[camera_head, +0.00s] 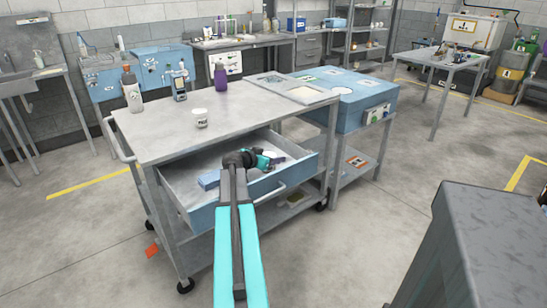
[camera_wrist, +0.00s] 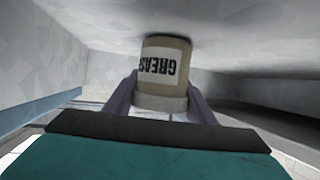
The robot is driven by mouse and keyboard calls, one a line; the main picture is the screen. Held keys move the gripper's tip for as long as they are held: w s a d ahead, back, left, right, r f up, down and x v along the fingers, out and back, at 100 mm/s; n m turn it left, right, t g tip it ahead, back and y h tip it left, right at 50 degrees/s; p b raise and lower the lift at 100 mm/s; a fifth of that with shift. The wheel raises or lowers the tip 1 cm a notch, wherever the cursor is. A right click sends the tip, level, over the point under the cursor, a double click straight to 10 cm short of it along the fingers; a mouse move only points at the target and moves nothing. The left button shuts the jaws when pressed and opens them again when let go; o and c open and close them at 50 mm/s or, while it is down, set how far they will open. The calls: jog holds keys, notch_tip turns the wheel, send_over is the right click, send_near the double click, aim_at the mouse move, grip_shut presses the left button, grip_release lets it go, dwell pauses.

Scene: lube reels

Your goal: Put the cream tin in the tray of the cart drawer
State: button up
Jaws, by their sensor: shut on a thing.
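The cream tin (camera_wrist: 165,50), with a white label reading GREASE upside down, is between the two fingers of my gripper (camera_wrist: 162,95) in the wrist view. My gripper is shut on it. In the head view my gripper (camera_head: 268,160) is over the open cart drawer (camera_head: 255,212), toward its right part. A pale shape at the gripper's end appears to be the tin, mostly hidden. The drawer's grey tray (camera_head: 185,177) shows at the left. I cannot tell whether the tin touches the tray floor.
A blue block (camera_head: 209,179) lies in the drawer's left part. The cart top (camera_head: 165,135) above holds a white labelled tin (camera_head: 200,118), a bottle (camera_head: 132,92), a handheld meter (camera_head: 180,88) and a purple bottle (camera_head: 220,77). A blue-topped cart (camera_head: 350,95) stands close at the right.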

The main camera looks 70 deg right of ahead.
jog(key=shift+f, duration=0.1)
jog(key=o, duration=1.1)
jog(key=shift+r, duration=0.2)
jog(key=b+v, duration=0.1)
jog(key=v, duration=1.1)
